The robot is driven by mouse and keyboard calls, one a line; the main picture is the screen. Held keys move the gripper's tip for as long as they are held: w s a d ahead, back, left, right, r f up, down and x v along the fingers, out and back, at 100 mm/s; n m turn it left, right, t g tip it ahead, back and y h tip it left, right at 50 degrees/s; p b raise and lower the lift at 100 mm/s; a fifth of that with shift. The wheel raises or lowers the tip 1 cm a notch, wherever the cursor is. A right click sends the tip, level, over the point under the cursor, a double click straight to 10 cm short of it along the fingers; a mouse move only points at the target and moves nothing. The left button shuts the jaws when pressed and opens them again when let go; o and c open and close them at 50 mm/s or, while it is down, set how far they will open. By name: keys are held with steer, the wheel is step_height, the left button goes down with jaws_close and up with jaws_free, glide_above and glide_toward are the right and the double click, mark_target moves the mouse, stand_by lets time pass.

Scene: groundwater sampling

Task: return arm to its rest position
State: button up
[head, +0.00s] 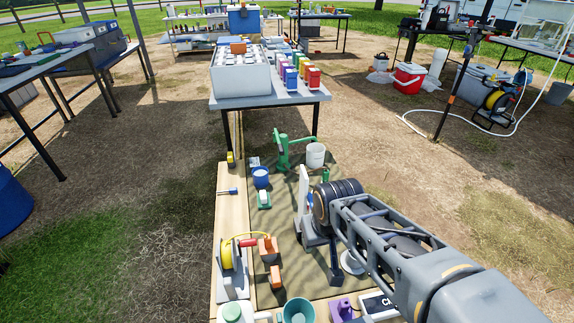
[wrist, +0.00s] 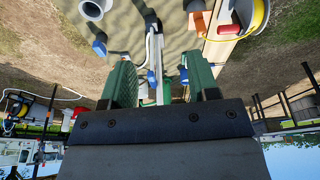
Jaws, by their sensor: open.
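My gripper shows in the wrist view (wrist: 160,82) with its two green fingers spread apart. Nothing is clamped between them. A pale upright part (wrist: 154,48) and small blue pieces show beyond the gap; I cannot tell their distance. In the head view my arm reaches in from the lower right over the olive mat (head: 285,225). The fingers are not clear there. A green hand pump (head: 284,152) and a light grey bucket (head: 316,154) stand beyond my arm. A blue cup (head: 260,177) stands left of them.
A yellow reel (head: 227,255) and orange blocks (head: 268,247) sit at the left side of the mat. A teal funnel (head: 298,311) is at the front. A table with a white rack (head: 240,78) and coloured boxes stands behind. Bare ground lies on both sides.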

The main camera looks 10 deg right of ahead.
steer(key=w+p+v, duration=0.3)
steer(key=p+v, duration=1)
steer(key=w+r+p+v, duration=0.1)
steer(key=w+p+v, duration=0.2)
steer(key=p+v, duration=0.9)
step_height(320, 180, up, 3)
steer(key=shift+a+f+t+p, duration=0.15)
steer(key=shift+f+t+p, duration=0.05)
steer(key=shift+t+p, duration=0.2)
steer(key=shift+s+f, duration=0.1)
steer(key=shift+f, duration=0.1)
steer(key=shift+c, duration=0.3)
